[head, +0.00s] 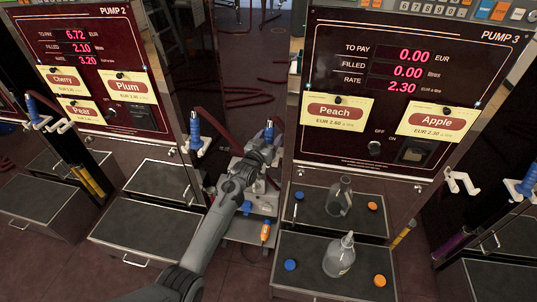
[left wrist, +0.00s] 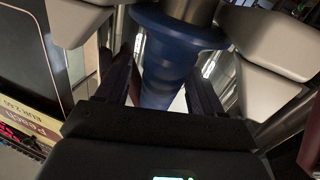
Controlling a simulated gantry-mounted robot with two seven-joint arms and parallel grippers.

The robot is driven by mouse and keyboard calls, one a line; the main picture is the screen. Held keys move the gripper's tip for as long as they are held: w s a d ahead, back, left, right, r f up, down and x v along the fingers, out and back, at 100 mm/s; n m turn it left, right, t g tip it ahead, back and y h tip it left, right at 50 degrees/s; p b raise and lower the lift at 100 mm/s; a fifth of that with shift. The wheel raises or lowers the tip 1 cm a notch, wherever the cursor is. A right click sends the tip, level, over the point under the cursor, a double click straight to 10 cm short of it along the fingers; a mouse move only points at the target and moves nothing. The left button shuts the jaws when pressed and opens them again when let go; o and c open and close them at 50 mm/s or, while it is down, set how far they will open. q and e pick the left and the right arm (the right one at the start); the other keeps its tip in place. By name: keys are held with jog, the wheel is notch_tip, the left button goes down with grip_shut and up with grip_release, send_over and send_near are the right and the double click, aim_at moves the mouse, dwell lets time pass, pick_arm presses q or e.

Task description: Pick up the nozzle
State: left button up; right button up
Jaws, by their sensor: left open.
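A blue ribbed nozzle (head: 268,131) stands at the left side of Pump 3 in the head view. In the left wrist view the blue nozzle (left wrist: 170,55) fills the upper middle, with a grey metal part above it. My left gripper (head: 262,146) is at this nozzle, partly hidden behind my own wrist. In the left wrist view the two dark fingers (left wrist: 160,88) are apart, one on each side of the nozzle's narrower end. I cannot tell whether either finger touches it. My right gripper is not in view.
Another blue nozzle (head: 195,130) hangs on Pump 2's right side. Two clear bottles, one on the upper shelf (head: 339,196) and one on the lower shelf (head: 339,255), stand at Pump 3 with blue and orange caps beside them. A white empty hook (head: 461,181) is on Pump 3's right.

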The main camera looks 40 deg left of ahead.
pick_arm(q)
jog(key=shift+w+a, duration=0.15)
jog(key=shift+w, duration=0.4)
jog(key=c, duration=1.2)
jog(key=shift+o, duration=0.2)
jog(key=shift+r, duration=0.15)
